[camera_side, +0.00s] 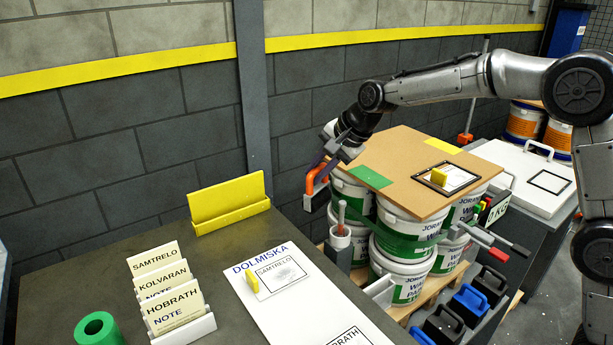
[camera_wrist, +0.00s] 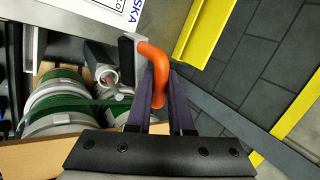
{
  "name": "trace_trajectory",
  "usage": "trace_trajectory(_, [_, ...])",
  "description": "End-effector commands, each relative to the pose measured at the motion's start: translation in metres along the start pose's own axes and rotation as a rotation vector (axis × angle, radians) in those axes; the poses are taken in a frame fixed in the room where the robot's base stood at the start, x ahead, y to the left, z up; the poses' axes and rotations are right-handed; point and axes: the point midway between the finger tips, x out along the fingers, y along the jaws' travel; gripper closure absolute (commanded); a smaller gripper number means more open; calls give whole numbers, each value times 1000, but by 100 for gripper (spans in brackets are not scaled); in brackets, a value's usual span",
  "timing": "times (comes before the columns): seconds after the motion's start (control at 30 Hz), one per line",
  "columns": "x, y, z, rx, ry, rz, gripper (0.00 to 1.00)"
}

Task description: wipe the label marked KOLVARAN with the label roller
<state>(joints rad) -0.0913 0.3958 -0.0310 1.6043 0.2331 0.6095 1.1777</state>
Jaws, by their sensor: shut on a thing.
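My gripper (camera_side: 326,166) is shut on an orange bent handle (camera_side: 312,182) with a grey head, likely the label roller. It is held in the air left of the pail stack. In the wrist view the orange handle (camera_wrist: 157,65) sits between my fingers (camera_wrist: 159,108), its grey head (camera_wrist: 131,55) to the left. A SAMTRELO label (camera_side: 283,272) and a partly cut-off label ending in "BRATH" (camera_side: 350,338) are on the DOLMISKA sheet.
Pails (camera_side: 403,250) stand stacked under the brown board (camera_side: 405,150). A grey cup (camera_side: 340,238) with an upright handle is near the tool. A yellow holder (camera_side: 228,205) and a green roll (camera_side: 98,328) are on the dark table (camera_side: 130,240). Clamps (camera_side: 483,232) stick out at right.

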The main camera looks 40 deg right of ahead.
Motion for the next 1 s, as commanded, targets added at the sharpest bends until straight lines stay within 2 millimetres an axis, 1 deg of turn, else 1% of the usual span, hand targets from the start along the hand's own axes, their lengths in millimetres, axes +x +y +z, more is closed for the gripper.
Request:
trace_trajectory(0.03, [-8,0,-18,25,19,-7,100])
trace_trajectory(0.07, [-12,2,-28,40,30,-7,100])
trace_trajectory(0.1, [-18,4,-43,63,45,-7,100])
trace_trajectory(0.17, [-27,9,-66,98,69,-6,100])
trace_trajectory(0.2, [-34,12,-82,124,86,-7,100])
trace_trajectory(0.27, [-45,18,-106,162,112,-7,100])
trace_trajectory(0.3, [-53,23,-122,187,129,-7,100])
trace_trajectory(0.37, [-64,31,-145,226,155,-6,100])
trace_trajectory(0.4, [-72,37,-159,252,172,-6,100])
trace_trajectory(0.47, [-85,46,-181,291,198,-7,100])
trace_trajectory(0.5, [-94,52,-196,317,215,-6,100])
trace_trajectory(0.57, [-106,63,-216,356,241,-6,100])
trace_trajectory(0.6, [-115,70,-230,382,259,-6,100])
trace_trajectory(0.7, [-139,90,-261,446,302,-6,100])
trace_trajectory(0.8, [-160,109,-288,504,341,-5,100])
trace_trajectory(0.9, [-178,126,-308,552,373,-5,100])
trace_trajectory(1.0, [-190,139,-322,587,396,-4,100])
